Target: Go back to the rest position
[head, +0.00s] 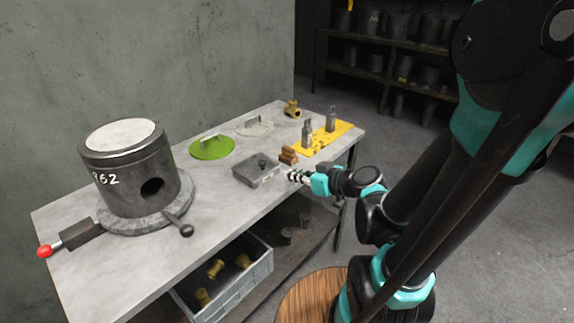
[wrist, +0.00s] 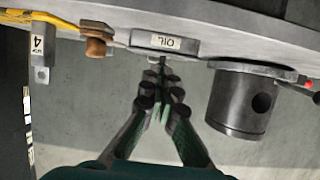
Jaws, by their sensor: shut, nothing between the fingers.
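My gripper (head: 291,175) is shut and empty, at the front edge of the grey workbench (head: 215,222). It is just right of a grey metal box (head: 252,177) with a small dark knob on top. In the wrist view my gripper (wrist: 163,75) has its fingers together, pointing at that box (wrist: 165,42), whose face reads "OIL". I cannot tell whether the fingertips touch the box; nothing shows held between them. My arm reaches in from the right in the head view.
A dark cylinder marked "962" (head: 128,178) with a red-tipped lever stands at left. A green disc (head: 212,148), brown block (head: 288,156), yellow plate (head: 328,141) and brass fitting (head: 292,108) lie behind. A grey crate (head: 262,268) holds brass parts below. Shelving (head: 390,45) stands behind; right floor is clear.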

